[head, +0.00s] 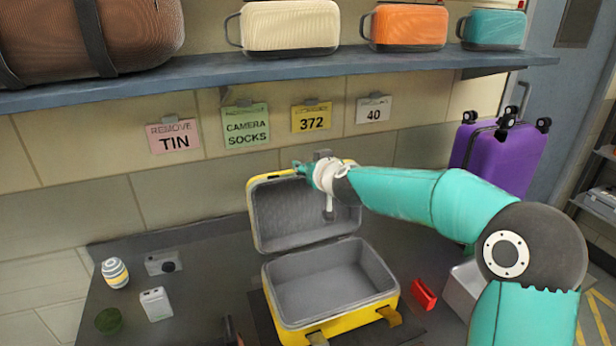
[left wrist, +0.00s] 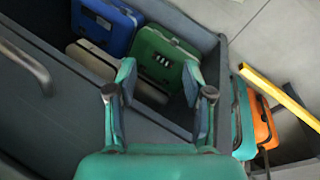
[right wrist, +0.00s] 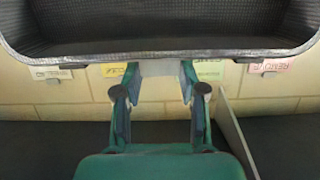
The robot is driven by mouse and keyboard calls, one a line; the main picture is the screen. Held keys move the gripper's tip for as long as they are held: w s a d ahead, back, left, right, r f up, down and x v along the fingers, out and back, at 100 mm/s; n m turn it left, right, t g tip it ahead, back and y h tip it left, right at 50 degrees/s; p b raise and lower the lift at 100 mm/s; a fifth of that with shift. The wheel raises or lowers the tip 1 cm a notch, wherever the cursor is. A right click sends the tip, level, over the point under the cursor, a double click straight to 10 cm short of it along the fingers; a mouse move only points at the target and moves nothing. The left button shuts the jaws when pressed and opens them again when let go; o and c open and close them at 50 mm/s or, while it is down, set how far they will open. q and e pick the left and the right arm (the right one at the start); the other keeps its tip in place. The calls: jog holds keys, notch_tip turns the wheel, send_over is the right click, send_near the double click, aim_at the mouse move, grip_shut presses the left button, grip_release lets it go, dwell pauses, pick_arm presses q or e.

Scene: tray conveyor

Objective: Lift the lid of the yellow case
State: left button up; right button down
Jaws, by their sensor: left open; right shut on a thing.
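The yellow case (head: 343,326) stands on the dark worktop in the head view, its grey-lined inside empty. Its lid (head: 285,215) is raised, standing roughly upright at the back. My right gripper (head: 312,175) is at the lid's top edge, shut on it; the arm hides part of the lid's right side. In the right wrist view the lid's lined inside (right wrist: 160,30) fills the top, with my right gripper (right wrist: 160,75) at its rim. My left gripper (left wrist: 158,77) is open and empty in the left wrist view, away from the yellow case and outside the head view.
A striped ball-like item (head: 115,273), a white box (head: 155,304), a camera (head: 163,264) and a green cup (head: 108,320) lie left of the case. A red item (head: 423,294) lies right. A shelf (head: 280,72) runs above. A bin (left wrist: 150,122) holding cases is below my left gripper.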

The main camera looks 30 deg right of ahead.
jog(key=s+a+t+h+b, duration=0.1)
jog(key=s+t+b, duration=0.3)
jog(key=s+b, duration=0.5)
jog(key=a+b, duration=0.1)
jog(key=b, duration=1)
jog(key=shift+s+a+f+t, duration=0.2)
jog(key=shift+f+t, duration=0.15)
jog(key=shift+t, duration=0.05)
jog(key=c, duration=0.6)
grip_release()
jog(key=shift+c, duration=0.2)
jog(key=shift+s, duration=0.15)
jog(key=v, duration=1.1)
jog(key=shift+s+a, duration=0.15)
jog(key=shift+s, duration=0.2)
jog(key=shift+f, duration=0.1)
